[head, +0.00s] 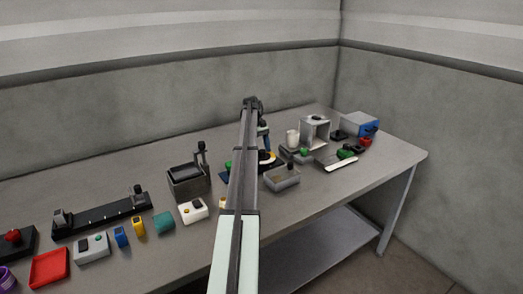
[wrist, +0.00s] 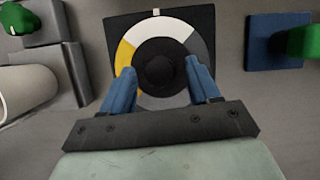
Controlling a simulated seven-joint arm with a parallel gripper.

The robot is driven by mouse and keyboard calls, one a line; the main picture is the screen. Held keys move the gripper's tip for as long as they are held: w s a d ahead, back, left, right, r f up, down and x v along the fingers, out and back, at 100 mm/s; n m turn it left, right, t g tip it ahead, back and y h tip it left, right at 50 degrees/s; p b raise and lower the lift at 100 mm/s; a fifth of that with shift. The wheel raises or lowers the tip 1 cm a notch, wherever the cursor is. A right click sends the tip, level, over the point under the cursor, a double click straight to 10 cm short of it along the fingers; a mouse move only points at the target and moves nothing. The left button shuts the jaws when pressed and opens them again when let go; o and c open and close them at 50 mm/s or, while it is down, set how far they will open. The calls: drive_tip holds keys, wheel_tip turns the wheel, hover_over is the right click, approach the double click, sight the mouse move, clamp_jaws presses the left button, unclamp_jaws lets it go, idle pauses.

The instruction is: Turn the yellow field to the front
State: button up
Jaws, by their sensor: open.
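The dial (wrist: 163,30) is a flat ring with white, yellow, grey and dark fields on a black square base (wrist: 113,28). In the wrist view the yellow field (wrist: 127,54) is at the left of the ring and the white field is at the top. A small white mark (wrist: 156,12) sits on the base's top edge. A round black knob (wrist: 158,71) is at the centre. My gripper (wrist: 163,68) is open, its blue fingers either side of the knob with visible gaps. In the head view the dial (head: 267,157) is partly hidden by my arm.
In the wrist view, a blue block (wrist: 276,40) with a green part stands right, and grey blocks (wrist: 70,65) and a pale cylinder (wrist: 25,92) stand left. In the head view, a grey tray (head: 282,178) is in front of the dial.

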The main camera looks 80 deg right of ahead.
drive_tip(key=shift+w+d+r, duration=0.15)
drive_tip(key=shift+r, duration=0.25)
drive_tip(key=shift+w+d+r, duration=0.5)
drive_tip(key=shift+r, duration=0.25)
drive_tip(key=w+d, duration=0.3)
drive_tip(key=w, duration=0.1)
drive_tip(key=w+d, duration=0.4)
drive_tip(key=shift+w+d, duration=0.15)
drive_tip(key=shift+w, duration=0.1)
drive_tip(key=s+a+r+n+h, duration=0.15)
drive_tip(key=s+a+r, duration=0.25)
drive_tip(key=a+r, duration=0.45)
drive_tip(key=s+f+n, duration=0.1)
drive_tip(key=s+f, duration=0.1)
drive_tip(key=f, duration=0.1)
drive_tip(key=s+f+n, duration=0.1)
drive_tip(key=s+f, duration=0.1)
drive_tip(key=f, duration=0.2)
drive_tip(key=s+f+n, duration=0.1)
drive_tip(key=s+f, duration=0.1)
drive_tip(key=f, duration=0.2)
drive_tip(key=shift+a+f+g, duration=0.2)
drive_tip(key=shift+f+g, duration=0.05)
drive_tip(key=shift+g, duration=0.15)
